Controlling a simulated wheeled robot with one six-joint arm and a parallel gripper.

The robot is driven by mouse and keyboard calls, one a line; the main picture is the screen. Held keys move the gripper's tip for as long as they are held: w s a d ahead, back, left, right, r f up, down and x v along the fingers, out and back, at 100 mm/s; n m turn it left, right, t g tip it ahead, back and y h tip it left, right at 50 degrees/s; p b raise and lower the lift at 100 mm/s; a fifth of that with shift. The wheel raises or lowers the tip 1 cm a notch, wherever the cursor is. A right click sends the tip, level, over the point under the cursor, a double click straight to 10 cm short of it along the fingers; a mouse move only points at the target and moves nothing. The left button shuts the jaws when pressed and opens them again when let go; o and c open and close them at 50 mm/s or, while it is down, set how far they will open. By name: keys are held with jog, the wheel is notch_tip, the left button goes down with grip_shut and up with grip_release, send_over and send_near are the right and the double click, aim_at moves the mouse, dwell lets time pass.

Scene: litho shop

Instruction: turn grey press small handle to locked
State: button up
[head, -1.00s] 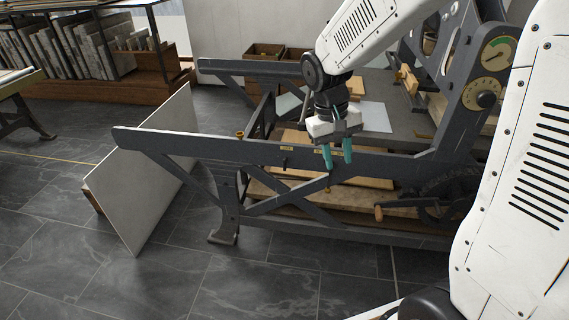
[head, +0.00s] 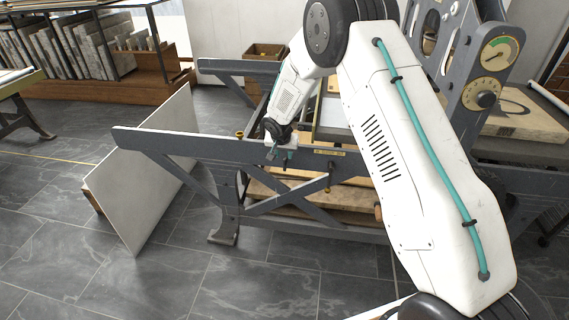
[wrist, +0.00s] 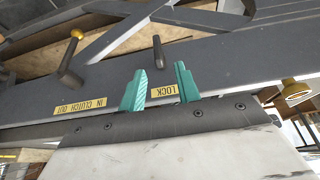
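The grey press (head: 200,150) stands in the middle of the head view. In the wrist view, its small dark handle (wrist: 157,52) sticks out of the side rail above a yellow label reading LOCK (wrist: 163,91). My gripper (wrist: 160,70) is open, its teal fingers apart; in that picture the handle lies just beyond the fingertips, between their lines. I cannot tell whether they touch. In the head view my gripper (head: 276,155) is at the rail, with the small handle mostly hidden beside it.
A brass knob (wrist: 295,90) is at right. A pale board (head: 150,165) leans at the press's left end. The floor in front is clear.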

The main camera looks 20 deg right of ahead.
aim_at(285, 162)
jog(key=x, duration=0.7)
jog(key=shift+f, duration=0.25)
grip_shut()
